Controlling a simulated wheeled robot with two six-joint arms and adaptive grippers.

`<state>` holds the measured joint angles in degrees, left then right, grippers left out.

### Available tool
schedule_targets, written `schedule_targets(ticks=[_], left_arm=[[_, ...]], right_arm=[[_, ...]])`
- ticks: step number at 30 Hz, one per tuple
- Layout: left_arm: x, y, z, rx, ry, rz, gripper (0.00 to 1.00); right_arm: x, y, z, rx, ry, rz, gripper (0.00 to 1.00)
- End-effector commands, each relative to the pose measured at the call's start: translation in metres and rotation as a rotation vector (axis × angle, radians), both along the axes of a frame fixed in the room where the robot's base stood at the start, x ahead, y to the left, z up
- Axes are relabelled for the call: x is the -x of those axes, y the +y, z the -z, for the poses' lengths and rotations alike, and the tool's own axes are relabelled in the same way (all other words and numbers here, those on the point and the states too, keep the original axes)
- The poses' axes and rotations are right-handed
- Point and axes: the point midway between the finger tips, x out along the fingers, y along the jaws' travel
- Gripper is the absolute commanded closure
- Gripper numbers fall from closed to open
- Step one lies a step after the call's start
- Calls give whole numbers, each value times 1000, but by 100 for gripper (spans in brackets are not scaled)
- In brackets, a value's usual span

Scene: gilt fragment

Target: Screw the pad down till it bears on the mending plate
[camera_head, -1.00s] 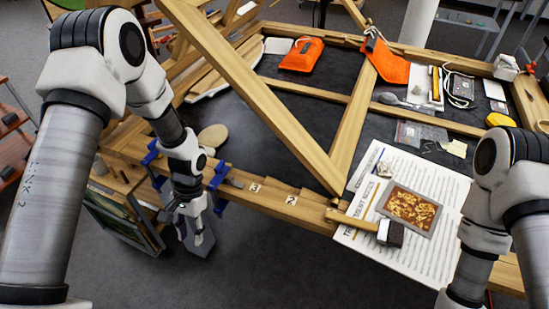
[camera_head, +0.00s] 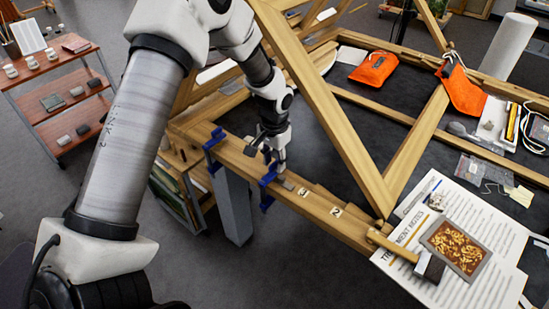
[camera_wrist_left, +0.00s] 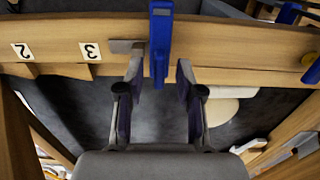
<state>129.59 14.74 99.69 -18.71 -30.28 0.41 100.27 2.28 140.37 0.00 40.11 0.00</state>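A blue clamp (camera_head: 268,178) sits across the wooden rail (camera_head: 320,212), with its lower end (camera_head: 266,204) showing below the rail. In the left wrist view its blue bar (camera_wrist_left: 160,45) crosses the rail. The grey mending plate (camera_head: 286,184) lies at the clamp on the rail; its end also shows beside the bar in the left wrist view (camera_wrist_left: 124,46). My left gripper (camera_head: 279,165) is just above the clamp. I cannot make out the pad. My right gripper is out of view.
A second blue clamp (camera_head: 214,146) grips the rail farther left. A diagonal wooden brace (camera_head: 325,105) stands right of my left arm. Open floor lies in front of the rail.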

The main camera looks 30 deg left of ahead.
Motion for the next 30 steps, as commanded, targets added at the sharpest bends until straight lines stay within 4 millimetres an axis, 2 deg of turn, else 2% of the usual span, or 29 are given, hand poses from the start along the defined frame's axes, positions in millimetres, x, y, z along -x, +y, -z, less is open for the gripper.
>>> schedule_targets(ticks=[5,8,9,22,30], left_arm=[[0,0,1,0,0,0,64],[0,0,1,0,0,1,95],[0,0,1,0,0,1,100],[0,0,0,0,1,28,100],[0,0,-1,0,1,155,100]], right_arm=[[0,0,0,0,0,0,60],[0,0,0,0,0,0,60],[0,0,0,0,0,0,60],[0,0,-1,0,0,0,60],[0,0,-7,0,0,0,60]])
